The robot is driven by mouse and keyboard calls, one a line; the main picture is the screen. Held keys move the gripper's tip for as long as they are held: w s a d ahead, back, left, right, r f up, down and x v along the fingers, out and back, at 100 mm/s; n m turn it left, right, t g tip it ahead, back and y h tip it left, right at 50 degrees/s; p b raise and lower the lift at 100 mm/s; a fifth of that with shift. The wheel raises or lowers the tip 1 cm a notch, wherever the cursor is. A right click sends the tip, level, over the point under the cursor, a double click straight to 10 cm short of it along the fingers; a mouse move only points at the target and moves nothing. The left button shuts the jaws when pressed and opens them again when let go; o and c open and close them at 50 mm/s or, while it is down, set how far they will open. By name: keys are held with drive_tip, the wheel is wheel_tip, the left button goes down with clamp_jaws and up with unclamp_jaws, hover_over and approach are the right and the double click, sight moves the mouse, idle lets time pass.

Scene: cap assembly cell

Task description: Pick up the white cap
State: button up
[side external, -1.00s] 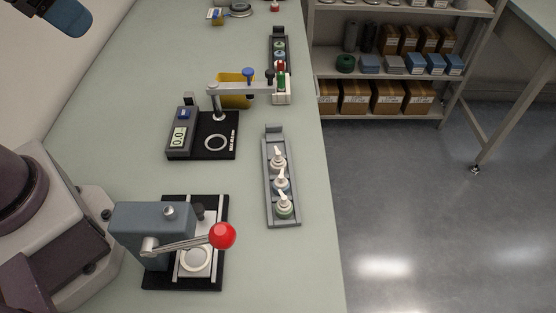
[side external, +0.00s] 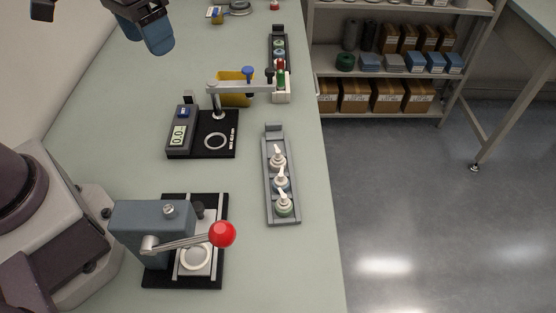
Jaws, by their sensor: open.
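My gripper (side external: 146,36) shows as blue parts high at the top left, above the back-left of the bench and well apart from everything on it. It is open, with nothing seen in it. I cannot tell for sure which piece is the white cap. Several white pieces show: white pump-type tops (side external: 280,182) stand upright on small bottles in a grey rack (side external: 268,205), and a pale round piece (side external: 196,257) sits in the press fixture (side external: 152,278) at the front.
A press lever with a red ball (side external: 222,234) juts over the fixture. A black scale (side external: 174,153) with a display stands behind it. A metal arm (side external: 240,87), a yellow bin (side external: 234,99) and a rack of coloured parts (side external: 279,45) stand farther back. The bench between is clear.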

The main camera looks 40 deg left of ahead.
drive_tip(key=w+d+f+n+g, duration=0.2)
drive_tip(key=w+d+f+g, duration=0.1)
drive_tip(key=w+f, duration=0.4)
drive_tip(key=n+g+h, duration=0.2)
drive_tip(key=n, duration=0.4)
approach(278, 149)
drive_tip(key=x, duration=0.6)
drive_tip(key=shift+s+a, duration=0.25)
drive_tip(key=shift+s, duration=0.05)
drive_tip(key=shift+w+d+x, duration=0.15)
drive_tip(key=shift+w+x, duration=0.05)
drive_tip(key=shift+x, duration=1.1)
drive_tip(key=shift+w+d+x, duration=0.15)
drive_tip(key=shift+x, duration=1.2)
drive_tip(key=c, duration=0.7)
drive_tip(key=shift+c, duration=0.2)
